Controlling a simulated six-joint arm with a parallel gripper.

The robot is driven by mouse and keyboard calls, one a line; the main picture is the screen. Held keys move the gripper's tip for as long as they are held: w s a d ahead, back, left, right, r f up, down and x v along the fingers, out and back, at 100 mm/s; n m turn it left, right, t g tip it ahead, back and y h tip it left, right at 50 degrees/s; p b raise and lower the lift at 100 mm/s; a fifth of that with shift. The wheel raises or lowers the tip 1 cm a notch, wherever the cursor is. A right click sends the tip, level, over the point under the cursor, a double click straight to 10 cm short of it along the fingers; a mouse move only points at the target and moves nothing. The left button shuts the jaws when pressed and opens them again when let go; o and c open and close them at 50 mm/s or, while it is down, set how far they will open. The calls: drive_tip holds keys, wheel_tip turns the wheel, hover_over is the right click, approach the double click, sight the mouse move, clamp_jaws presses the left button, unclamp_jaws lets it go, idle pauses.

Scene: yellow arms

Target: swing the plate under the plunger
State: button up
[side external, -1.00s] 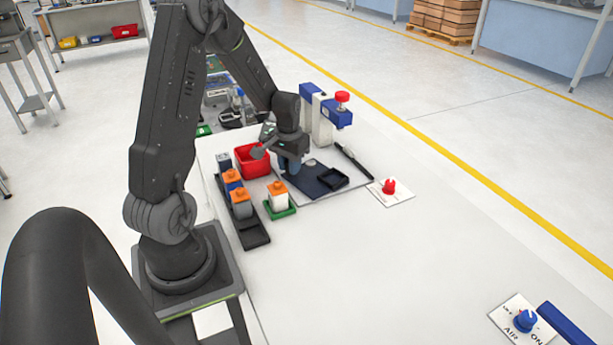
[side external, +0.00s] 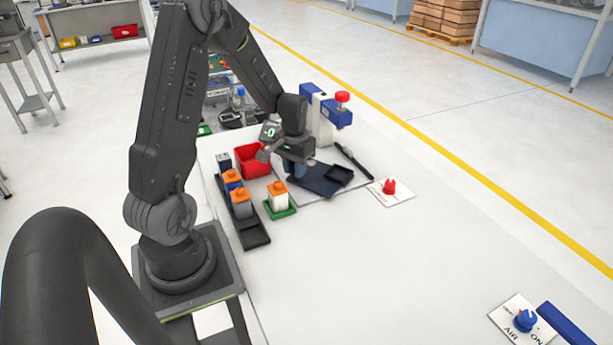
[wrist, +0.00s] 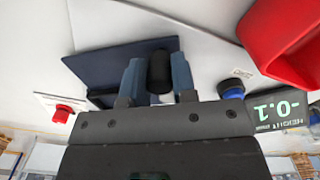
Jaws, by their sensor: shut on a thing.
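The dark blue plate (side external: 315,182) lies flat on the grey base panel, with a black square nest (side external: 341,175) at its right end; the nest looks empty. The plate also shows in the wrist view (wrist: 105,65). The plunger, with a red knob (side external: 342,97) on top, sits in the blue head (side external: 338,117) of a white column behind the plate. The nest is in front of the head. My gripper (side external: 295,168) is low at the plate's left end. In the wrist view its blue fingers (wrist: 160,80) are shut on an upright black post (wrist: 160,71).
A red bin (side external: 252,160) stands just left of my gripper. A black rack (side external: 255,232) with several orange-topped blocks and a green tray (side external: 281,209) with one block are in front.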

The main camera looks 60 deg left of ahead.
drive_tip(key=shift+w+d, duration=0.6)
drive_tip(key=shift+d, duration=0.15)
